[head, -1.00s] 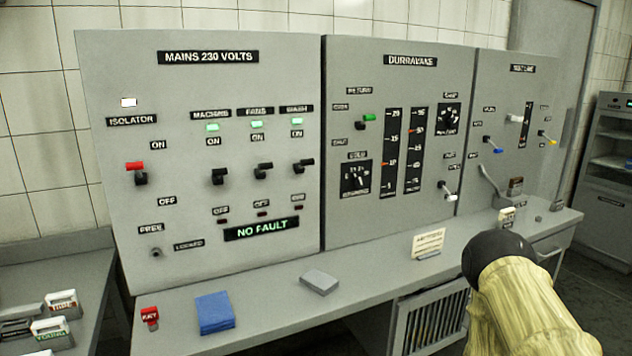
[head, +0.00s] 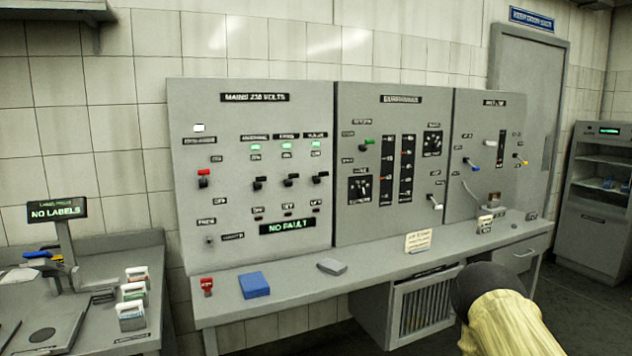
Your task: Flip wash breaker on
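The wash breaker (head: 320,178) is the rightmost of three small black levers on the "MAINS 230 VOLTS" panel (head: 250,205). A red-topped isolator lever (head: 204,178) is further left. The display (head: 287,226) reads "NO FAULT". The label above the wash breaker is too small to read surely. My arm, pale yellow with a dark rounded part, shows at the lower right, apart from the panel; no gripper fingers show.
The desk (head: 300,280) below the panels holds a red key tag (head: 207,286), a blue block (head: 254,285), a grey block (head: 332,266) and a card (head: 418,241). A side bench (head: 105,330) stands left. A cabinet (head: 594,215) stands far right.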

